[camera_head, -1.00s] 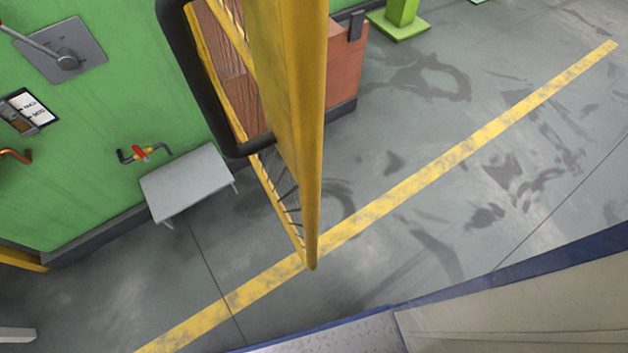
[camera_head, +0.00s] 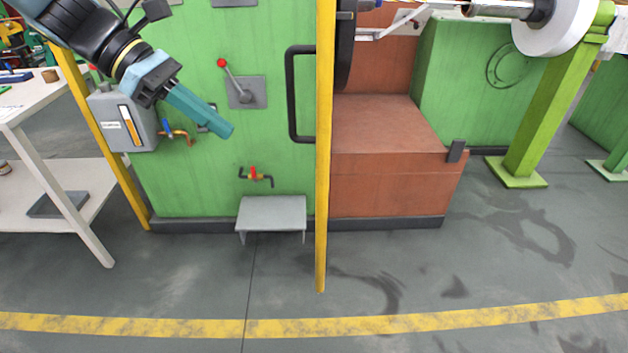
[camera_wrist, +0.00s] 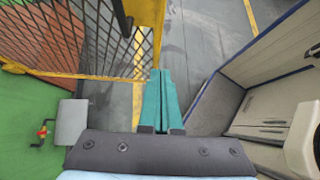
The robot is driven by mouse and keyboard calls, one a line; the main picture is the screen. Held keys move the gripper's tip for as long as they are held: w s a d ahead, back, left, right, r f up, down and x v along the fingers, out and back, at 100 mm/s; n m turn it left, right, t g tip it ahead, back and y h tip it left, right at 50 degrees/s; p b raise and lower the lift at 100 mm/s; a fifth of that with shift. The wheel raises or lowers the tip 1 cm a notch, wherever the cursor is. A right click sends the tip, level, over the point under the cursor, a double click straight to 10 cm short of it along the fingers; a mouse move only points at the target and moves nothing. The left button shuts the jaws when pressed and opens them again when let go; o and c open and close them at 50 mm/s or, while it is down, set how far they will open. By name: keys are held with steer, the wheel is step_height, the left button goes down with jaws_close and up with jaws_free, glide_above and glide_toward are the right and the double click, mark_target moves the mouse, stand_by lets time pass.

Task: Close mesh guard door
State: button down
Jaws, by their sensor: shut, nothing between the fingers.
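The mesh guard door (camera_head: 323,180) stands swung out from the green machine and is seen nearly edge-on in the head view as a yellow upright. Its black loop handle (camera_head: 292,95) sticks out on the left side of the door. In the wrist view the door's wire mesh (camera_wrist: 105,35) and yellow frame show at the upper left. My gripper (camera_head: 229,131) is shut and empty, left of the handle and apart from it in the head view. Its teal fingers also show in the wrist view (camera_wrist: 155,75), close to the lower edge of the door frame in the picture.
A grey step (camera_head: 271,214) stands by the green machine (camera_head: 180,195). A red-knobbed lever (camera_head: 240,92) and a valve (camera_head: 256,176) are on its face. A white table (camera_head: 60,185) stands at left. The floor in front is clear around the yellow line (camera_head: 420,325).

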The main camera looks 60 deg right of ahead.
steer(key=s+d+r+p+x, duration=0.1)
steer(key=r+p+x, duration=0.1)
steer(key=x, duration=1.1)
steer(key=shift+s, duration=0.45)
